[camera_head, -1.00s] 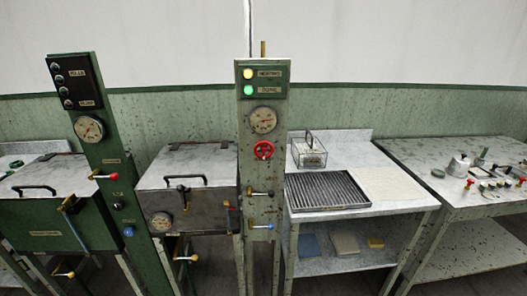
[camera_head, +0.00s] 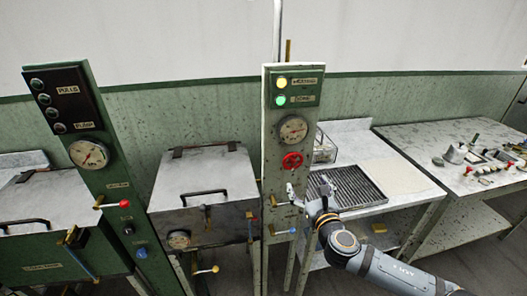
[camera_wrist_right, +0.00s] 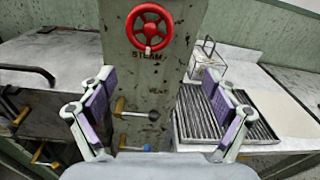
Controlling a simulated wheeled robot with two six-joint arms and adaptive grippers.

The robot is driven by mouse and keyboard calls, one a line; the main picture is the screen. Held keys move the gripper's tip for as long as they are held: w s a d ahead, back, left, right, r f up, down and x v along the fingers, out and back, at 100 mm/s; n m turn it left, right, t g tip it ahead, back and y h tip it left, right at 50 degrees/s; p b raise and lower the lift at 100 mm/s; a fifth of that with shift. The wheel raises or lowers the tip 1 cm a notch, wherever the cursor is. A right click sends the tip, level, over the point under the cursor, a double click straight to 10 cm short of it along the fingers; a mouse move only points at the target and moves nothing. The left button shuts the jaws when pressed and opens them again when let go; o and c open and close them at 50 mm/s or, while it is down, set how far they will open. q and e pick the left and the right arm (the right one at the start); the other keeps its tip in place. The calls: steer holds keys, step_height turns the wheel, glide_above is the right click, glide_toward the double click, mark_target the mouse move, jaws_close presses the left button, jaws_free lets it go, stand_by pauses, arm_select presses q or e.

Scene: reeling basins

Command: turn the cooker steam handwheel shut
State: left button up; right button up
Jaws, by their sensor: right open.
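The red steam handwheel (camera_head: 292,161) is on the front of the narrow green-grey post, below a round gauge (camera_head: 292,129). In the right wrist view the handwheel (camera_wrist_right: 149,27) is near the top, above a label reading STEAM. My right gripper (camera_head: 302,193) is just below the handwheel in the head view, apart from it. In the right wrist view my right gripper (camera_wrist_right: 160,98) is open and empty, its two purple-padded fingers spread on either side of the post. My left gripper is not in view.
A ribbed tray (camera_head: 345,187) and a clear box (camera_wrist_right: 205,65) stand on the table to the right. A lidded cooker (camera_head: 205,180) stands left.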

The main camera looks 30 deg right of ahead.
mark_target(294, 161)
steer(key=shift+n+t+y, duration=0.3)
steer(key=shift+n+t, duration=0.1)
steer(key=shift+n, duration=0.2)
steer(key=w+r, duration=0.1)
steer(key=w, duration=0.2)
steer(key=w+r, duration=0.1)
steer(key=w, duration=0.2)
steer(key=w+p, duration=0.1)
steer(key=w, duration=0.2)
steer(key=shift+w+d+r, duration=0.1)
steer(key=shift+d+r, duration=0.15)
steer(key=shift+r, duration=0.15)
steer(key=shift+w+d+f, duration=0.1)
steer(key=shift+w, duration=0.3)
steer(key=c, duration=1.2)
steer(key=shift+o, duration=0.2)
